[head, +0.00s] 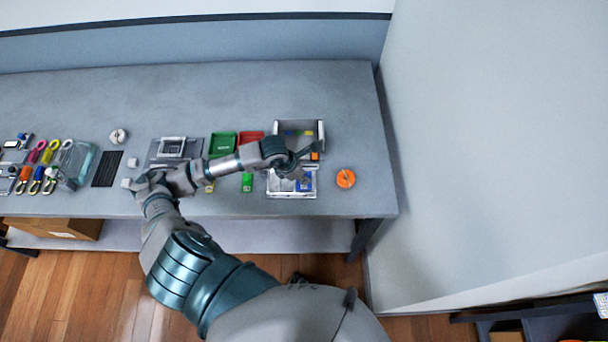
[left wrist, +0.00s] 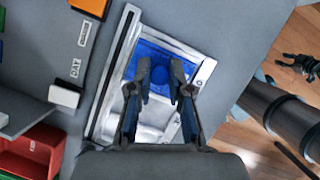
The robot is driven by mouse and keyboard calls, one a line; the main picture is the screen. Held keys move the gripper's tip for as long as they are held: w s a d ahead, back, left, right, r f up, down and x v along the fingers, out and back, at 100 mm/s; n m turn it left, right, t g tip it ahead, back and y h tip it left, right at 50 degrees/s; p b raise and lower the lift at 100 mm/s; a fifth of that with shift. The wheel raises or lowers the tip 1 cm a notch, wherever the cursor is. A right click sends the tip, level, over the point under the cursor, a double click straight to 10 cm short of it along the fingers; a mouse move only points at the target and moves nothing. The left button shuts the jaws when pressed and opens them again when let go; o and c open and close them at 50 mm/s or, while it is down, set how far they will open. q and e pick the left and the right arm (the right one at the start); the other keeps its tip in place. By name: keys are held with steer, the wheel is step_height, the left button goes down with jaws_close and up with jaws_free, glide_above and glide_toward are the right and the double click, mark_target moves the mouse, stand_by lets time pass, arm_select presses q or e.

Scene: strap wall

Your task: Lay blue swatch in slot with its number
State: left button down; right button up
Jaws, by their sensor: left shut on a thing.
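The blue swatch (left wrist: 150,62) has a round blue knob and lies inside or just over the far part of a white-framed slotted tray (left wrist: 193,57) in the left wrist view; I cannot tell if it rests flat on the floor of a slot. The number on it is not readable. My left gripper (left wrist: 160,75) is shut on the knob, one finger on each side. In the head view the tray (head: 273,190) stands near the table's front edge, and my left gripper (head: 298,176) is over it beside the blue patch (head: 305,186).
A grey open box (head: 300,126) stands behind the tray. Green (head: 223,143) and red (head: 252,137) bins are to the left. An orange round object (head: 346,178) lies to the right. A white block (left wrist: 65,95) sits beside the tray. The table's back right is clear.

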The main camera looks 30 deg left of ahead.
arm_select(q)
steer(key=shift+a, duration=0.15)
steer(key=shift+w, duration=0.1)
steer(key=shift+d+r, duration=0.3)
steer(key=shift+d, duration=0.25)
arm_select(e)
steer(key=shift+s+d, duration=0.25)
steer(key=shift+d, duration=0.4)
arm_select(q)
steer(key=shift+a, duration=0.1)
steer(key=shift+f, duration=0.15)
arm_select(e)
steer(key=shift+a+f, duration=0.2)
steer(key=shift+a, duration=0.25)
arm_select(q)
steer(key=shift+f+b, duration=0.15)
steer(key=shift+b, duration=0.25)
arm_select(e)
steer(key=shift+d+f, duration=0.1)
steer(key=shift+f, duration=0.15)
arm_select(q)
steer(key=c, duration=0.6)
jaws_free()
